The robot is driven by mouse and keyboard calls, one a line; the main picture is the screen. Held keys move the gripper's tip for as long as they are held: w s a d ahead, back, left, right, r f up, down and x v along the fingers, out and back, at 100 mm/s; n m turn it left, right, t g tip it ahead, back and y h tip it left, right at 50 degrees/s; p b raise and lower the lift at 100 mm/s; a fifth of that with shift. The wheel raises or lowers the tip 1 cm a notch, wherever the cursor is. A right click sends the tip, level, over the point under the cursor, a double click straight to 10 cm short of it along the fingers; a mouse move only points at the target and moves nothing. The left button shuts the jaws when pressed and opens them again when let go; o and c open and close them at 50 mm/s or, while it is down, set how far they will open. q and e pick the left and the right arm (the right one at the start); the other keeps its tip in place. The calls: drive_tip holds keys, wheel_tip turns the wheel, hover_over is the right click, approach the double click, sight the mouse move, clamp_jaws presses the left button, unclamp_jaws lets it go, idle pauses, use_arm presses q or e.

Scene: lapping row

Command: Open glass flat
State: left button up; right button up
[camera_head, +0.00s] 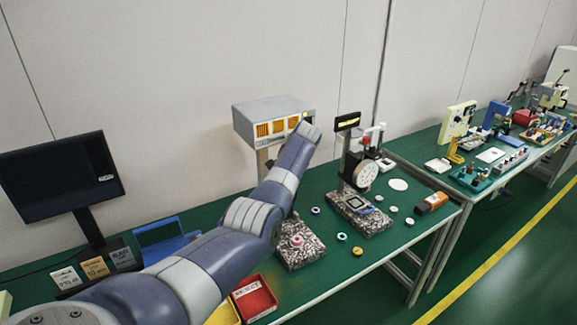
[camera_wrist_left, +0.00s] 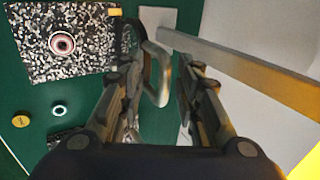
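A grey monitor-like lamp unit (camera_head: 272,115) with glowing orange windows stands on a post over a speckled stone base (camera_head: 300,252). A pink ring (camera_head: 296,240) lies on that base; the base (camera_wrist_left: 40,65) and ring (camera_wrist_left: 62,43) also show in the left wrist view. A grey loop handle (camera_wrist_left: 163,84) shows beside a dark rounded part at the base's edge. My left gripper (camera_wrist_left: 158,70) is open, its fingers on either side of the handle; contact is unclear. My arm hides this gripper in the head view. I cannot make out the glass itself. My right gripper is out of view.
A dial gauge stand (camera_head: 366,175) is to the right, with several small rings and an orange-black box (camera_head: 431,203). A red reject bin (camera_head: 254,298) is at the front edge. A dark screen (camera_head: 60,180) and blue tray (camera_head: 165,240) are left. A grey post (camera_wrist_left: 250,70) runs close by my gripper.

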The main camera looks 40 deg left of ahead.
use_arm(q)
drive_tip(key=v, duration=0.9)
drive_tip(key=shift+s+r, duration=0.15)
drive_tip(key=shift+r, duration=0.15)
